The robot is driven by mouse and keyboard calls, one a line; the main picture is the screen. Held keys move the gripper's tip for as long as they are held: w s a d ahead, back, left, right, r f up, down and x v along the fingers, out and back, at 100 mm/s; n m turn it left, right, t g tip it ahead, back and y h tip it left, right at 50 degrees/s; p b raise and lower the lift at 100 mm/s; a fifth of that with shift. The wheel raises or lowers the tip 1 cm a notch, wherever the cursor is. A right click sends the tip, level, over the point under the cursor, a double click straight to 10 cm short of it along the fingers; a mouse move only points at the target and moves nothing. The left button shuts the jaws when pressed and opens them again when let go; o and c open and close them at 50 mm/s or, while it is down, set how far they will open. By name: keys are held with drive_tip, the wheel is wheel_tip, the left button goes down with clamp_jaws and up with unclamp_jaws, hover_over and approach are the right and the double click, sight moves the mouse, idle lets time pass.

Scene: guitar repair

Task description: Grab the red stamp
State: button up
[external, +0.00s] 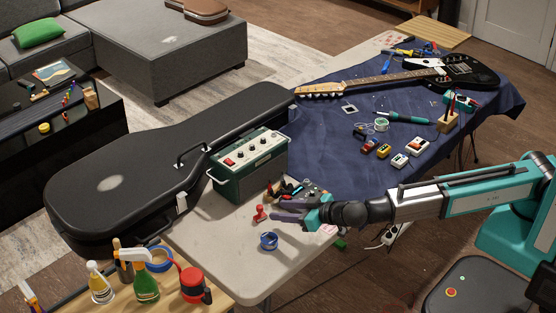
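A small red stamp (260,213) with a knob handle stands upright on the light grey table (205,245), near its middle. My gripper (274,210) reaches in from the right, low over the table, with its grey-purple fingers pointing left at the stamp. The fingers look parted, with the stamp just beyond their tips. No hold on the stamp shows. The fingers' exact height and any contact are too small to tell.
A green amplifier (249,164) and a black guitar case (130,185) stand behind and left. A spray bottle (146,278) stands at front left.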

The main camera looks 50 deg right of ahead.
sight(261, 207)
drive_tip(key=shift+w+d+r, duration=0.15)
drive_tip(key=shift+d, duration=0.1)
drive_tip(key=shift+p+x, duration=0.55)
drive_tip(key=shift+x, duration=3.8)
drive_tip(key=shift+p+x, duration=0.8)
drive_tip(key=shift+x, duration=1.75)
drive_tip(key=shift+d, duration=0.15)
